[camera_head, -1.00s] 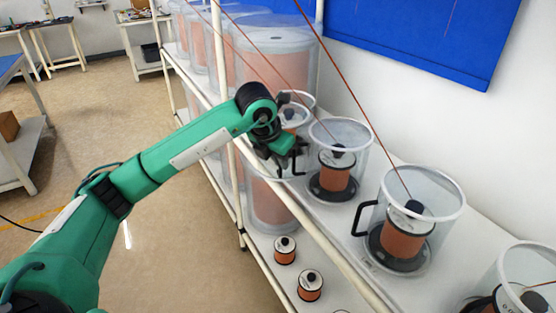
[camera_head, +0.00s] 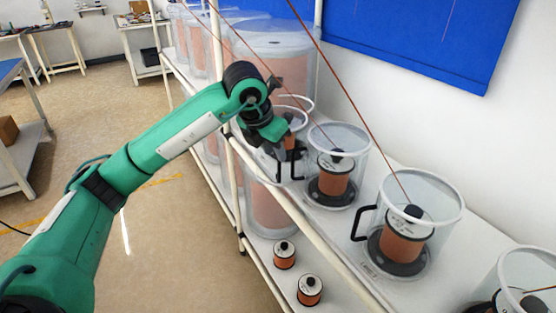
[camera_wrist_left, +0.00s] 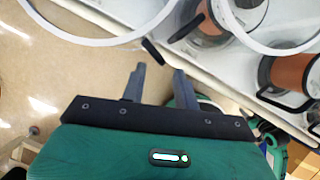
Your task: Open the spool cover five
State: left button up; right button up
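Several clear spool covers with black side handles stand in a row on the white shelf, each around a copper spool. I cannot tell which is number five. My left gripper (camera_head: 278,141) is beside a farther cover (camera_head: 298,103) and partly hides it and its spool. In the left wrist view, the left gripper's fingers (camera_wrist_left: 159,84) are apart with nothing between them. A black handle (camera_wrist_left: 154,51) on a white-rimmed cover (camera_wrist_left: 88,40) lies just beyond the fingertips. I cannot tell if they touch. Nearer covers (camera_head: 346,138) and (camera_head: 433,190) stand to the right. My right gripper is out of view.
A white rack post (camera_head: 221,60) and shelf front rail (camera_head: 290,208) run close to my left arm. Thin copper wires (camera_head: 348,87) slant down into the covers. Small spools (camera_head: 284,255) sit on the lower shelf. Open floor (camera_head: 165,235) lies left.

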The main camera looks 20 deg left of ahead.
pick_arm(q)
jog(key=d+v, duration=0.1)
jog(key=v, duration=0.6)
jog(key=shift+a+r, duration=0.45)
jog(key=shift+a, duration=0.05)
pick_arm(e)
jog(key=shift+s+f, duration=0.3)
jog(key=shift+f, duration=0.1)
pick_arm(q)
jog(key=shift+s, duration=0.1)
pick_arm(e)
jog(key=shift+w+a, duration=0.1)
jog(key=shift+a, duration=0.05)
